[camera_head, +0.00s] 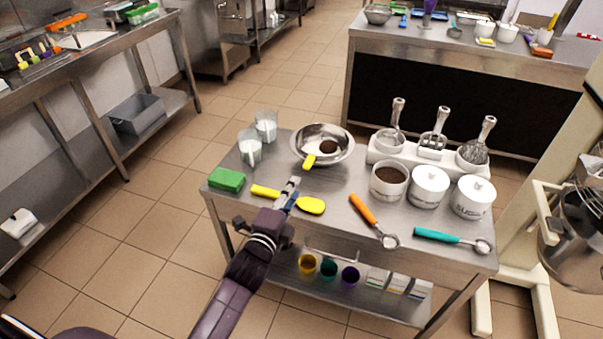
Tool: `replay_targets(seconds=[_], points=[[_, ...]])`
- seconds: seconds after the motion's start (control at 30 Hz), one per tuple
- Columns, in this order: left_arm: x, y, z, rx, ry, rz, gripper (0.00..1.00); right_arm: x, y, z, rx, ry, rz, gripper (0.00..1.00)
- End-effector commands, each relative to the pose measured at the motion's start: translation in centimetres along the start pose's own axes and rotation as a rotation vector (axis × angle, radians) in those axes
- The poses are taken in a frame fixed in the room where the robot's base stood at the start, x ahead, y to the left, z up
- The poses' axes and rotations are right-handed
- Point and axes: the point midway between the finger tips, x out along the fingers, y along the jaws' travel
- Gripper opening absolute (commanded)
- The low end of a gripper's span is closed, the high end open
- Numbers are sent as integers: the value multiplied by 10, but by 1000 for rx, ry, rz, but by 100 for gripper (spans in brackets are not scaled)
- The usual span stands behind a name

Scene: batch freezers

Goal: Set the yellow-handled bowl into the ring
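A steel bowl (340,155) stands near the back of the steel table. A yellow handle (309,161) leans over its front rim, and something dark brown (328,147) is inside; I cannot tell if this is one piece with the handle. My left gripper (292,184) points away from me over the table, just in front of the bowl. It crosses a yellow spatula (312,206) lying there. Its fingers look close together, but I cannot tell whether they hold anything. No ring is clearly identifiable. My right gripper is not in view.
Two glasses (249,150) and a green sponge (227,180) are at the left. An orange-handled scoop (363,208), teal-handled scoop (437,236) and white canisters (429,187) are at the right. A utensil holder (413,152) stands behind. A cream mixer (525,215) stands beyond the table's right edge.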

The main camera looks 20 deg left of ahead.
Motion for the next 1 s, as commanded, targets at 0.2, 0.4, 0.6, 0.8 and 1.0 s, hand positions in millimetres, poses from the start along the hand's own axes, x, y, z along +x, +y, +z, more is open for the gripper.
replay_targets(seconds=[0.2,0.4,0.6,0.8,1.0], points=[[28,4,0,-2,0,-1,26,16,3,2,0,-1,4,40],[52,3,0,-1,0,-1,26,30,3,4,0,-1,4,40],[76,4,0,-2,1,0,26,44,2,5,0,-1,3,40],[100,2,0,-1,1,0,26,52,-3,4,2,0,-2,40],[120,2,0,0,0,0,26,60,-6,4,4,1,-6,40]])
